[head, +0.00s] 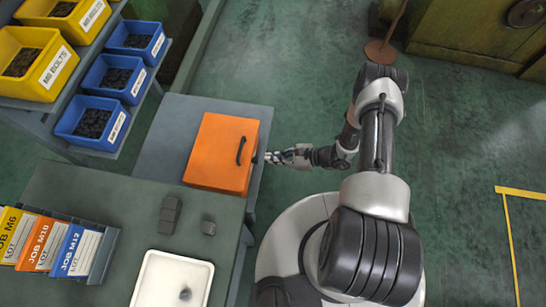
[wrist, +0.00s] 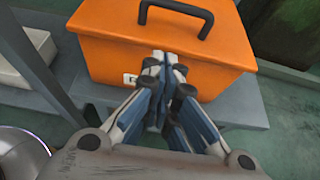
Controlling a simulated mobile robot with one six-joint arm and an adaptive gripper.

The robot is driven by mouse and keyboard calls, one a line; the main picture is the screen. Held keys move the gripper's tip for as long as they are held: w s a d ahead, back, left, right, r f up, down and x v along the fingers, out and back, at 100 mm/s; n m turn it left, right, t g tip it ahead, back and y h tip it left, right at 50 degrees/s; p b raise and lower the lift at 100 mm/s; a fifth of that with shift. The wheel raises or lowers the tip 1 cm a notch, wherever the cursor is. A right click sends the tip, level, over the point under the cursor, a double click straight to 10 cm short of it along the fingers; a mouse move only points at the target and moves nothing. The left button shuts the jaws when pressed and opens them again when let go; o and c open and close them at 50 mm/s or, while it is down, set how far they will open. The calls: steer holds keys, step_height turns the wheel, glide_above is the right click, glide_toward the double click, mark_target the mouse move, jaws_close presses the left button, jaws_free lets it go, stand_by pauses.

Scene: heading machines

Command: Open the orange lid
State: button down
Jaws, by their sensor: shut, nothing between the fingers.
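The orange lid (head: 220,145) is the top of an orange box on a grey bench, with a dark handle (head: 240,151) on it. It lies flat and looks closed. In the wrist view the lid (wrist: 125,20) and its black handle (wrist: 178,14) show at the top. My gripper (head: 270,157) is at the right side of the box, below the lid's edge. In the wrist view my gripper (wrist: 168,62) has its fingertips together in front of the box's front face, next to a small white latch plate (wrist: 131,79). I cannot tell whether the fingertips touch the box.
A dark work table (head: 110,205) with a white tray (head: 172,280) and dark blocks (head: 170,214) stands at the lower left. Yellow bolt bins (head: 35,62) and blue bins (head: 93,123) are on a rack at the upper left. The green floor at right is mostly clear.

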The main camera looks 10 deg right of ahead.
steer(key=b+x, duration=0.1)
steer(key=x, duration=0.6)
